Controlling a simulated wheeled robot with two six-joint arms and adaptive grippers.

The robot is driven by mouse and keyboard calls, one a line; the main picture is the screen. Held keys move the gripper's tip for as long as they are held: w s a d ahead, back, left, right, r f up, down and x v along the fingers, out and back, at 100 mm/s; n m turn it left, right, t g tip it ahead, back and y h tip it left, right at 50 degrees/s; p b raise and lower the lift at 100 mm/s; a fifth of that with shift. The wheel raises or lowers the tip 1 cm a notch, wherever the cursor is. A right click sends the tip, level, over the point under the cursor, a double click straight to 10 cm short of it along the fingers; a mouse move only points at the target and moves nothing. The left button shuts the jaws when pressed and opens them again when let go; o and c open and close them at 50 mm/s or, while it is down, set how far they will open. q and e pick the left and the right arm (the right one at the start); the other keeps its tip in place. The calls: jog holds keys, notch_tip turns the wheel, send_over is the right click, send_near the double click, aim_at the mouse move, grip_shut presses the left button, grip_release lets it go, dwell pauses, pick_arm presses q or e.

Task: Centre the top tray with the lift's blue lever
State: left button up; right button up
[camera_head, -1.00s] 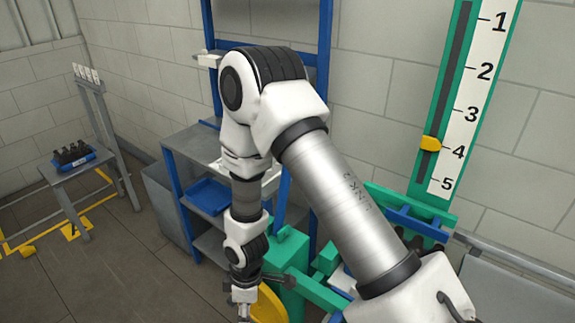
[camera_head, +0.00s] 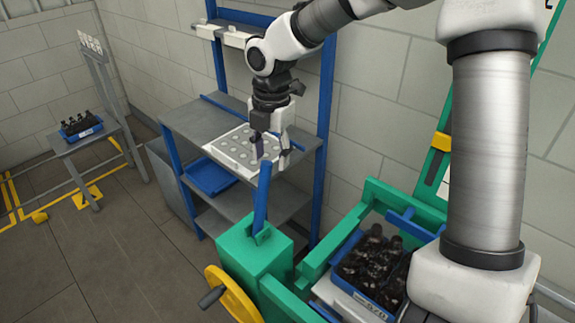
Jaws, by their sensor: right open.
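The blue lever (camera_head: 262,198) stands up from the lift's green box (camera_head: 250,262) and leans slightly right at its top. My right gripper (camera_head: 271,156) points down at the lever's top end. Its fingers are apart, and the lever's tip shows just below and between them; I cannot tell whether they touch it. The top tray (camera_head: 372,297) is blue, holds several dark bottles, and sits on a white plate inside the green lift frame (camera_head: 325,245). My arm hides its right side. My left gripper is not in view.
A yellow handwheel (camera_head: 230,295) is on the green box's front. Behind stands a grey and blue shelf (camera_head: 190,125) with a white holed plate (camera_head: 235,158) and an empty blue tray (camera_head: 208,178). A small stand (camera_head: 75,145) at left holds another bottle tray (camera_head: 82,128).

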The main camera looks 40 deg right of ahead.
aim_at(263, 172)
jog(key=shift+a+f, duration=0.15)
jog(key=shift+a, duration=0.15)
jog(key=shift+s+a+f+p, duration=0.25)
jog(key=shift+a+f+p, duration=0.15)
jog(key=shift+a+f, duration=0.7)
jog(key=f, duration=0.1)
jog(key=d+f, duration=0.1)
jog(key=f, duration=0.2)
jog(key=shift+w+d+f, duration=0.15)
jog(key=shift+w+f, duration=0.05)
jog(key=shift+w, duration=0.15)
jog(key=shift+d+f, duration=0.15)
jog(key=shift+f, duration=0.05)
jog(key=shift+s+a+r, duration=0.1)
jog(key=shift+a+r, duration=0.05)
jog(key=shift+a, duration=0.35)
jog(key=c, duration=0.5)
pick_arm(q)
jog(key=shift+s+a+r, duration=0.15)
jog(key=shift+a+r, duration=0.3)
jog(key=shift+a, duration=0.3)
pick_arm(e)
grip_shut()
